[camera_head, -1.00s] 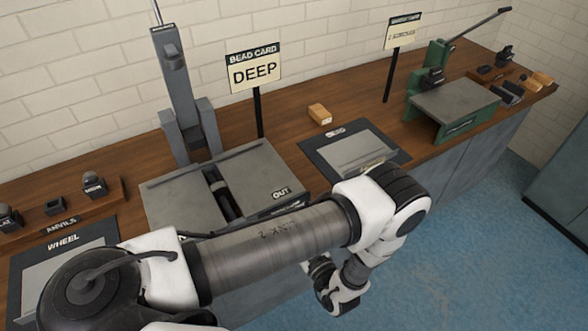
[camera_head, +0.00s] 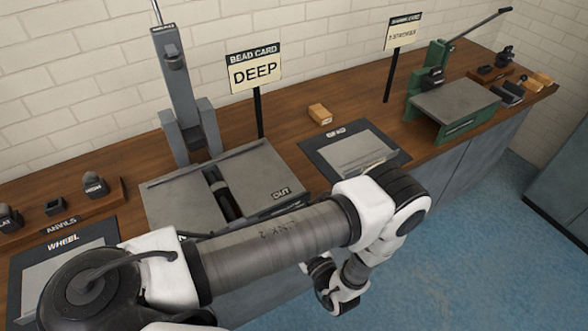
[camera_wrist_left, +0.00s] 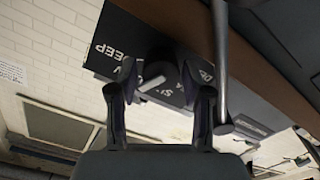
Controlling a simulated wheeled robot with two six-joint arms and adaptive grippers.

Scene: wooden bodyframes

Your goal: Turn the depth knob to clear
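The depth knob (camera_wrist_left: 160,75) is dark, with a pale pointer bar on its face, in the left wrist view. It sits on a black plate (camera_wrist_left: 110,40) with white lettering, of which "DEEP" is readable at the left; other words are partly covered. The pointer slants toward the lower left. My left gripper (camera_wrist_left: 160,100) is open, with one finger on each side of the knob; I cannot tell whether they touch it. In the head view my left arm crosses the foreground and hides the knob. My right gripper is not in view.
A sign reading "DEEP" (camera_head: 255,70) stands behind the grey bead machine (camera_head: 270,172) on the wooden bench. A grey bar (camera_wrist_left: 220,65) passes close to the right finger in the wrist view. A green press (camera_head: 435,85) and a wooden block (camera_head: 320,113) stand farther right.

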